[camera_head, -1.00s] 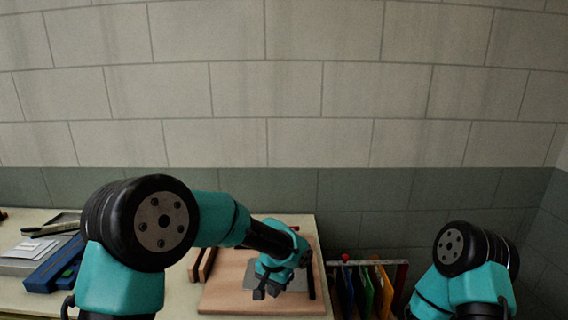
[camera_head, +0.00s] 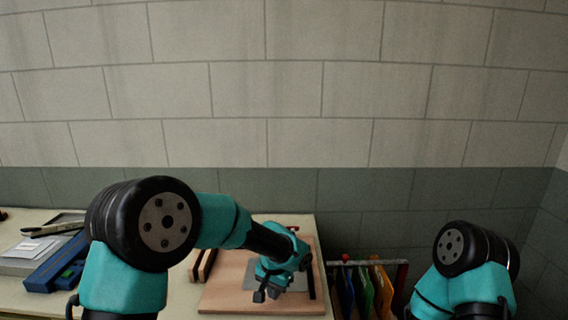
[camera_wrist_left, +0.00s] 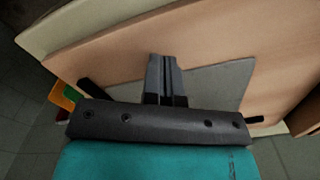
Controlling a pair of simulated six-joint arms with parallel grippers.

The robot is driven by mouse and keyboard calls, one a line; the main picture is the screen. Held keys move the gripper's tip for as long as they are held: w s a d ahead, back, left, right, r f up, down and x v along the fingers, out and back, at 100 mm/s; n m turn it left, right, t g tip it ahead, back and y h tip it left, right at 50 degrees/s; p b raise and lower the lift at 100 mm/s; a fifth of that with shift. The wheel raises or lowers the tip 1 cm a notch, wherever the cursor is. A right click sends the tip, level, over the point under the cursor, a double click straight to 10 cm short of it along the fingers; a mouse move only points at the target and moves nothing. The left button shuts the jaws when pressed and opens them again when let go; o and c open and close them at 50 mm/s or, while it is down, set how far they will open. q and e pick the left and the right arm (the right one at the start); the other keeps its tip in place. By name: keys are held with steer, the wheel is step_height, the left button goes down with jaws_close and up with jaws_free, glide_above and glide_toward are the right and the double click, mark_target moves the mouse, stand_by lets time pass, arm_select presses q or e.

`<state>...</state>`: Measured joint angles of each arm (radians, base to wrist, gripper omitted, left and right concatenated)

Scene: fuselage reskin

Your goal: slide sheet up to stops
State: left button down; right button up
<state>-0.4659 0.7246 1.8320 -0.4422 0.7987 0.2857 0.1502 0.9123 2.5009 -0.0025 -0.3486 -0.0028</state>
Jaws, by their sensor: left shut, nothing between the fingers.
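A thin grey sheet (camera_head: 297,281) lies on the tan board (camera_head: 225,297); it also shows in the left wrist view (camera_wrist_left: 218,86). A black bar-shaped stop (camera_head: 312,284) lies to the right of the sheet. In the left wrist view, one black bar (camera_wrist_left: 90,89) shows left of my gripper and another (camera_wrist_left: 255,119) near the sheet's right edge. My left gripper (camera_head: 265,296) is over the sheet, its fingers (camera_wrist_left: 165,72) together and empty. I cannot tell whether the fingertips touch the sheet. My gripper body hides part of the sheet. My right gripper is out of view.
Wooden strips (camera_head: 203,264) stand at the board's left. A blue tool (camera_head: 57,264) and a grey case (camera_head: 20,264) lie on the bench at left. A rack of coloured panels (camera_head: 367,286) stands right of the bench.

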arm_select(q)
steer(key=shift+f, duration=0.75)
steer(key=shift+w, duration=2.9)
steer(key=shift+s, duration=0.1)
steer(key=shift+s+r, duration=0.5)
steer(key=shift+s, duration=0.4)
steer(key=shift+r, duration=0.15)
step_height(320, 180, up, 7)
stand_by(1.1)
steer(key=shift+s+f, duration=0.1)
steer(key=shift+f, duration=0.1)
